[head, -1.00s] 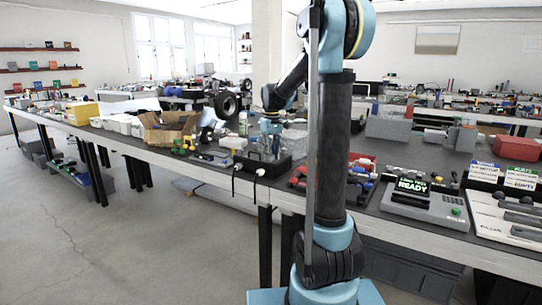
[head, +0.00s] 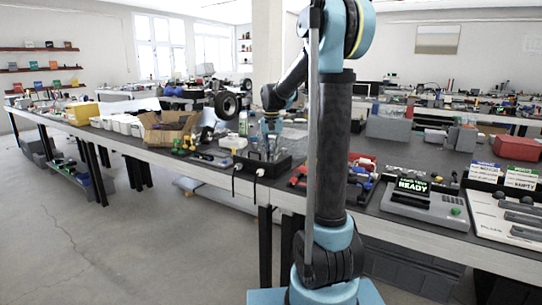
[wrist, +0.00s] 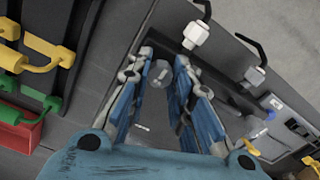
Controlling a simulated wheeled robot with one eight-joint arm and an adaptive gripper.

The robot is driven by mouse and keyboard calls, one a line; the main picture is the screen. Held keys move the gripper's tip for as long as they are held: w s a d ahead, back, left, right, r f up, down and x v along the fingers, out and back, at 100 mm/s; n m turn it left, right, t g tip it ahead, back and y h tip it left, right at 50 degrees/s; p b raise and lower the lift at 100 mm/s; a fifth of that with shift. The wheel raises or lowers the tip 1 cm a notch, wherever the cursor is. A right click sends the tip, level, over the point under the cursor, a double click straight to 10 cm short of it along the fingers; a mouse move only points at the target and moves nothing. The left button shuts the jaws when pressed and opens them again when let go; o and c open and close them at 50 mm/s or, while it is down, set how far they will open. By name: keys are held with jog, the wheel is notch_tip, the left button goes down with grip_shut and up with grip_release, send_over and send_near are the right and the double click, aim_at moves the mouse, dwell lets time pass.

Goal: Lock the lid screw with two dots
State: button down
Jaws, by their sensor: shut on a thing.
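My gripper (head: 270,133) reaches down over a black box-like chassis (head: 284,165) near the bench's front edge. In the wrist view its two blue fingers (wrist: 160,75) point toward the chassis and are closed on a small grey round-headed piece, perhaps a screw (wrist: 157,73). That piece sits between the fingertips, and its lower part is hidden. I cannot make out any dots on it, nor which screw it is. The lid is not clearly distinguishable from the dark surface around the fingers.
Yellow and green handled tools (wrist: 50,50) and a red bin (wrist: 20,130) lie at left. A panel reading READY (head: 412,186) stands right on the bench. A cardboard box (head: 168,130) is left.

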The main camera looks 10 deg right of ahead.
aim_at(272, 155)
jog(key=shift+m, duration=0.5)
jog(key=c, duration=1.4)
grip_release()
jog(key=shift+r, duration=0.1)
notch_tip(272, 155, up, 12)
jog(key=shift+f, duration=0.2)
